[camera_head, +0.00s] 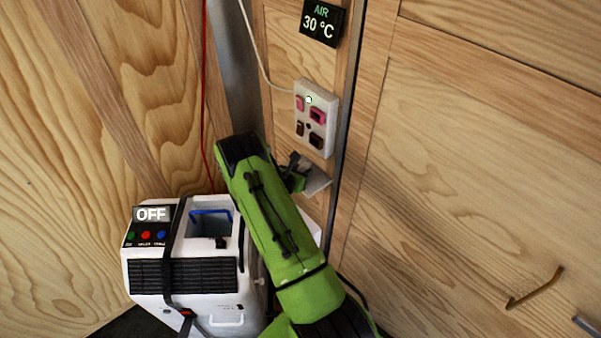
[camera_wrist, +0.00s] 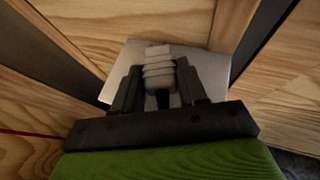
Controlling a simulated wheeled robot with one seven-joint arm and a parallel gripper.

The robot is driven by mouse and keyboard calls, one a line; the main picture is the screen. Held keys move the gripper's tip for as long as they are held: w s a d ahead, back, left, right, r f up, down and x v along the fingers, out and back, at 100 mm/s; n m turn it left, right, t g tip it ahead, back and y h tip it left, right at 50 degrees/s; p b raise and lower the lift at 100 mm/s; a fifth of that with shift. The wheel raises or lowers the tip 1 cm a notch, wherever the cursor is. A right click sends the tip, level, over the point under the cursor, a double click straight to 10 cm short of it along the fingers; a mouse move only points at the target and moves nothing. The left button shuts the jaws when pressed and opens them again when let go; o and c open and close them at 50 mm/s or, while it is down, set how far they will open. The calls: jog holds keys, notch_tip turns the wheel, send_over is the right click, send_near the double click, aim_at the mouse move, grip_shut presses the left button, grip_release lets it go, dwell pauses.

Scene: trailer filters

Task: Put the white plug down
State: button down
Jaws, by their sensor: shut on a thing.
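The white plug (camera_wrist: 159,66), ribbed and greyish in this light, sits between the two dark fingers of my gripper (camera_wrist: 160,75) in the wrist view. My gripper is shut on it. Behind the plug in that view is a pale grey shelf plate (camera_wrist: 215,75). I cannot tell whether the plug touches the plate. In the head view, my gripper (camera_head: 297,168) is at the small metal shelf (camera_head: 318,182) on the wooden wall, below the socket panel. The plug is not clearly visible there, with my green arm in front.
The white socket panel (camera_head: 315,119) has pink and brown sockets and a green light. An "AIR 30 °C" display (camera_head: 323,22) hangs above. A white machine (camera_head: 155,279) marked OFF stands at the lower left. A metal handle (camera_head: 536,288) is on the right wall.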

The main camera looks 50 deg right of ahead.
jog(key=shift+a+f+b, duration=0.1)
jog(key=shift+f+b, duration=0.4)
jog(key=shift+f, duration=0.05)
jog(key=c, duration=0.6)
grip_release()
jog(key=shift+s, duration=0.15)
jog(key=shift+a, duration=0.1)
